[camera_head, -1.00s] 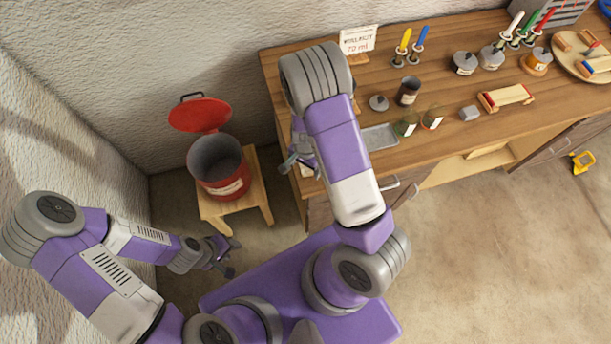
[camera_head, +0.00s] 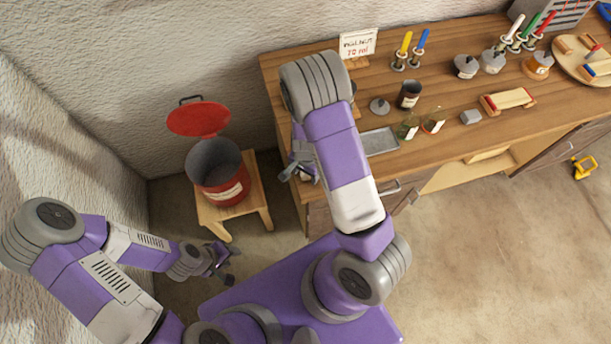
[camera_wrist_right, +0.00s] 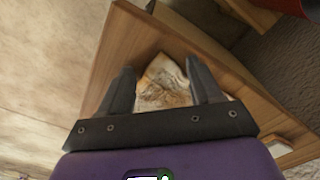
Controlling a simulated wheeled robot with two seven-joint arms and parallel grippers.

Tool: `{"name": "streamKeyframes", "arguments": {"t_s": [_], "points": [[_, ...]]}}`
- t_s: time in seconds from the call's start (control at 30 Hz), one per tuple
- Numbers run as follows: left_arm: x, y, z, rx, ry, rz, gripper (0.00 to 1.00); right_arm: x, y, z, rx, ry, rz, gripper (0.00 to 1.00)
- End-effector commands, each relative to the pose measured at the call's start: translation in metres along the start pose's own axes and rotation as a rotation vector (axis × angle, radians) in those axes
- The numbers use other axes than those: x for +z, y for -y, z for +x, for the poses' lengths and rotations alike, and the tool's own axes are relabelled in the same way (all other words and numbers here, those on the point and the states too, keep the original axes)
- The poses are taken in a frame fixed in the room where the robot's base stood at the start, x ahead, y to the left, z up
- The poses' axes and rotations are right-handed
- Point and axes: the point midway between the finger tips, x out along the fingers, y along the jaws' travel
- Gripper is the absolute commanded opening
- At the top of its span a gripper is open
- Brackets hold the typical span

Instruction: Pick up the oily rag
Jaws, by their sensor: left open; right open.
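The oily rag (camera_wrist_right: 163,84), a crumpled whitish cloth with brown-orange stains, lies on the wooden bench top near its corner in the right wrist view. My right gripper (camera_wrist_right: 160,68) is open, with one finger on either side of the rag as seen there. Whether the fingers touch it I cannot tell. In the head view my right gripper (camera_head: 299,170) is at the left end of the bench, and my arm largely hides the rag. My left gripper (camera_head: 228,264) is open and empty, low in front of the small stool.
A red bin (camera_head: 218,172) with its red lid (camera_head: 199,118) raised stands on a wooden stool (camera_head: 255,192) left of the bench (camera_head: 440,142). A metal tray (camera_head: 380,141), jars (camera_head: 408,129) and a dark can (camera_head: 409,95) stand right of my right arm.

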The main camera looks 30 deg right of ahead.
Motion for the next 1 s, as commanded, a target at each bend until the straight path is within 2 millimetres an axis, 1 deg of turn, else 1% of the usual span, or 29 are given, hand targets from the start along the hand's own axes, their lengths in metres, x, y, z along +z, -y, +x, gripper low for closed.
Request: {"name": "streamKeyframes", "arguments": {"t_s": [0.03, 0.07, 0.8, 1.0], "points": [[0.0000, 0.0001, 0.0002, 0.000, 0.000, 0.000, 0.43, 0.0003, 0.0003, 0.0005, 0.000, 0.000, -0.001, 0.58], [0.0000, 0.0001, 0.0002, 0.000, 0.000, 0.000, 0.43, 0.0003, 0.0003, 0.0005, 0.000, 0.000, -0.001, 0.56], [0.0001, 0.0001, 0.0003, 0.000, 0.000, 0.000, 0.43, 0.0003, 0.0004, 0.0007, 0.000, 0.000, -0.001, 0.00], [0.0000, 0.0001, 0.0003, 0.000, 0.000, 0.000, 0.43, 0.0004, 0.0003, 0.0007, 0.000, 0.000, -0.001, 0.00]]}}
